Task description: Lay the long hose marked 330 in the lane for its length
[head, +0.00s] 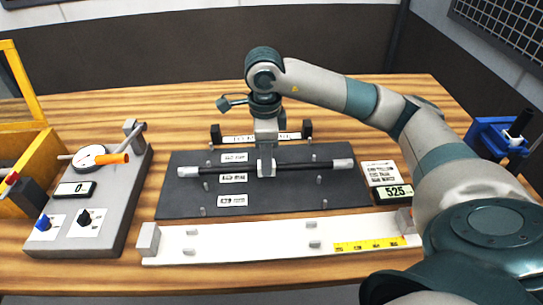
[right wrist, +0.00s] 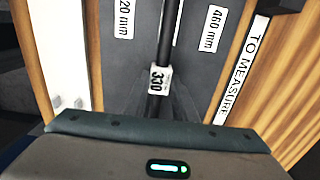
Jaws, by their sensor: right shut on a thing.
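The long black hose (head: 305,167) has pale end fittings and lies crosswise over the dark lane board (head: 185,205). A white tag on it reads 330 in the right wrist view (right wrist: 160,79). My right gripper (head: 266,168) points down and is shut on the hose near its middle. The board carries three white length labels, at the back (head: 234,157), middle (head: 233,178) and front (head: 232,200). The back one reads 460 mm (right wrist: 213,29). The hose appears over the middle lane; whether it touches the board I cannot tell. My left gripper is not in view.
Short pegs (head: 319,180) stand on the board. A white measuring bed with a yellow scale (head: 370,245) lies in front. A "TO MEASURE" strip (right wrist: 242,68) is behind. A grey gauge box (head: 105,220) stands left, a 525 display (head: 392,192) right.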

